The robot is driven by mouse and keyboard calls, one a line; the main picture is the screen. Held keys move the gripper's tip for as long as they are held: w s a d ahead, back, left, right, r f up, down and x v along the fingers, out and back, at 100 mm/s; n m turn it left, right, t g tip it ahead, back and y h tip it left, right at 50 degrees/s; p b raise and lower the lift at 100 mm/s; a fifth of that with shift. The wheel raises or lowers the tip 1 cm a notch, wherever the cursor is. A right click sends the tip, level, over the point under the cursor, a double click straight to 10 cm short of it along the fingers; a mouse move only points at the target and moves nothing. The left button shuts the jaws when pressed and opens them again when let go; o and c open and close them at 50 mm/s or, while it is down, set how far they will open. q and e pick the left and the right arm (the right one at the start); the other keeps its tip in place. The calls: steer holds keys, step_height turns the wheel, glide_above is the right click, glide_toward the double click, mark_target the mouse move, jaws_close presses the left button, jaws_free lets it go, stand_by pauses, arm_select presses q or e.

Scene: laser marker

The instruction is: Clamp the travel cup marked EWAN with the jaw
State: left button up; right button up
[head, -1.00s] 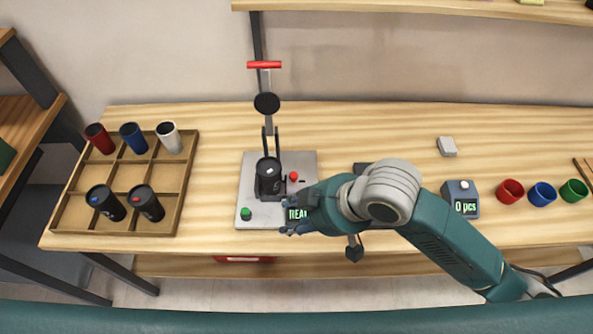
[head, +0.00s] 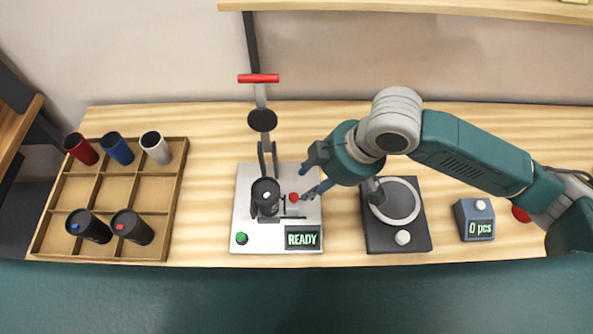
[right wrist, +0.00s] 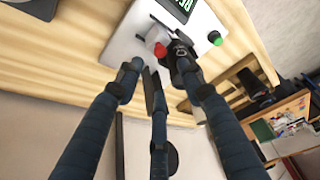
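A black travel cup (head: 265,199) stands upright on the light grey marker plate (head: 244,206), under the lever column. No name is readable on it. A red knob (head: 294,197) with a dark slide sits just right of the cup; I cannot tell whether the jaw touches the cup. My right gripper (head: 315,177) is open and empty, its fingers pointing left beside the knob. In the right wrist view the spread fingers (right wrist: 155,85) point toward the red knob (right wrist: 160,50) and the dark cup (right wrist: 181,50). My left gripper is not in view.
A wooden tray (head: 95,186) at left holds several cups. The plate carries a green button (head: 241,238) and a READY display (head: 302,239). A red-handled lever (head: 258,78) rises behind the cup. A dark device with a ring (head: 397,240) and a counter box (head: 474,220) stand right.

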steer(key=p, duration=0.1)
glide_above(294, 196)
steer(key=s+d, duration=0.1)
steer(key=d, duration=0.1)
step_height(294, 196, down, 6)
steer(key=shift+s, duration=0.15)
steer(key=x, duration=0.2)
steer(key=shift+w+f, duration=0.25)
steer(key=shift+a+f+p, duration=0.3)
steer(key=shift+f+p, duration=0.05)
steer(key=shift+f, duration=0.35)
steer(key=shift+w, duration=0.1)
steer(key=shift+c, duration=0.8)
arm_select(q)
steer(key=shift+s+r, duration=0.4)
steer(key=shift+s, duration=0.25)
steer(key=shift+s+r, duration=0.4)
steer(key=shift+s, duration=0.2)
arm_select(e)
jaws_close()
